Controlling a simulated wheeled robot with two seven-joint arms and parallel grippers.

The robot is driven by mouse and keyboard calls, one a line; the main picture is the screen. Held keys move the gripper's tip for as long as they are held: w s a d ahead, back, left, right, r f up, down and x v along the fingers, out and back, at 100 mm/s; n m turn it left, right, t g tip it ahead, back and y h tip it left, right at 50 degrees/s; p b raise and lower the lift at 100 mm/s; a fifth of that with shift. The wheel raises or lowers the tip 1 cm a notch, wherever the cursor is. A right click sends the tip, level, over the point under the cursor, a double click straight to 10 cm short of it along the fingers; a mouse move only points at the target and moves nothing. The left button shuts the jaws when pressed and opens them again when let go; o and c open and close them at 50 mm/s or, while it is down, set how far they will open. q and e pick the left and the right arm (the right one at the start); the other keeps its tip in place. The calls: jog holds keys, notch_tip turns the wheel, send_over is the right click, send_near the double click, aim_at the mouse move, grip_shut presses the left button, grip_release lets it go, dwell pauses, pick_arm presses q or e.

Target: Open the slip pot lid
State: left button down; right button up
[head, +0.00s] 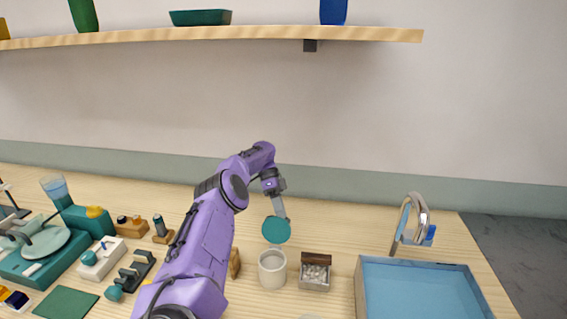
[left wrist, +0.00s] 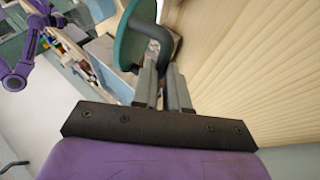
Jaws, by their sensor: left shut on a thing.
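The slip pot (head: 272,270) is a white round pot standing on the wooden bench, with its open top showing. Its lid is a teal disc (head: 276,230), held above and apart from the pot, tilted with a flat face toward the head camera. My left gripper (head: 280,207) is shut on the lid. In the left wrist view the jaws (left wrist: 165,82) grip the dark curved handle (left wrist: 152,32) of the green lid (left wrist: 130,38). My right gripper is not in view.
A small box with pale pieces (head: 314,276) stands right of the pot. A blue basin (head: 420,266) with a faucet (head: 417,205) is farther right. Tools and a teal wheel machine (head: 40,260) crowd the left. A shelf (head: 300,34) hangs above. Bench behind the pot is clear.

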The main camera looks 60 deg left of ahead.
pick_arm(q)
jog(key=shift+s+d+f, duration=0.15)
jog(key=shift+s+f, duration=0.15)
jog(key=shift+f, duration=0.25)
jog(key=c, duration=1.1)
grip_release()
jog(key=shift+c, duration=0.2)
jog(key=shift+w+r, duration=0.15)
jog(key=shift+w, duration=0.1)
jog(key=s+d+r, duration=0.1)
jog(key=r, duration=0.2)
jog(key=s+d+r, duration=0.1)
jog(key=r, duration=0.1)
jog(key=s+d+r, duration=0.1)
jog(key=r, duration=0.2)
jog(key=shift+d+r, duration=0.3)
jog(key=s+d+r+p, duration=0.2)
jog(key=s+d+r, duration=0.2)
jog(key=d, duration=0.3)
jog(key=shift+s+d+p, duration=0.15)
jog(key=shift+s+p, duration=0.2)
jog(key=shift+s, duration=0.45)
